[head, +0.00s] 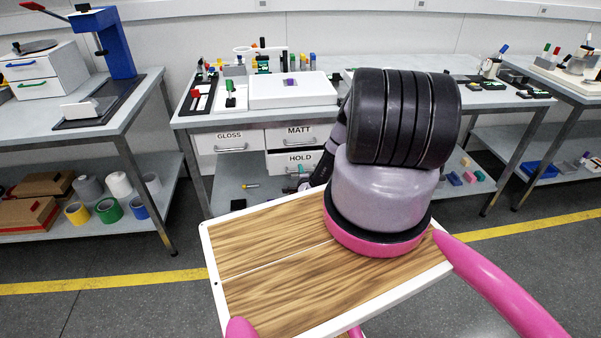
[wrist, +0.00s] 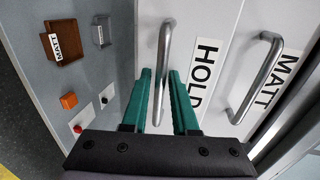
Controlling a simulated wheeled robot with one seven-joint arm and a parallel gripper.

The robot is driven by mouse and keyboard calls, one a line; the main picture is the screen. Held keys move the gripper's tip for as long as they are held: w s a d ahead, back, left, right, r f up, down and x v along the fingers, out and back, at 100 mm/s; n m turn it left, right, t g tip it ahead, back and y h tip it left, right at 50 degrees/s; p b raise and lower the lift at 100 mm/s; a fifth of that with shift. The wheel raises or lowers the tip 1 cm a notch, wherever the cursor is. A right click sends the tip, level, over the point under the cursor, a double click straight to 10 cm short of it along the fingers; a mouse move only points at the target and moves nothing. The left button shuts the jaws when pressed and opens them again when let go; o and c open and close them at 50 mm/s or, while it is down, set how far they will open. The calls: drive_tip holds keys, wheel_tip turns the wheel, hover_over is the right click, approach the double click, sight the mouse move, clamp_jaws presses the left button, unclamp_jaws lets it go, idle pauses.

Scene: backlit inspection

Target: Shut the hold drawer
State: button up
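The hold drawer (head: 300,162) is the lower drawer in the middle table's drawer unit, under the matt drawer. Its white front and HOLD label (wrist: 204,72) fill the middle of the wrist view. Its grey bar handle (wrist: 164,45) runs between the two green fingers of my gripper (wrist: 161,73). The fingers are apart, one on each side of the handle, with gaps visible; I cannot tell whether either touches it. In the head view my arm hides most of the gripper. How far the drawer stands out is hard to tell.
The matt drawer (head: 297,135) and gloss drawer (head: 228,143) are close by. In the wrist view the matt drawer's handle (wrist: 257,78) is right of the hold label. A brown tray (wrist: 64,42) and small blocks lie on the grey shelf to the left.

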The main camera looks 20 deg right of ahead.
drive_tip(key=shift+w, duration=0.1)
clamp_jaws()
idle(1.4)
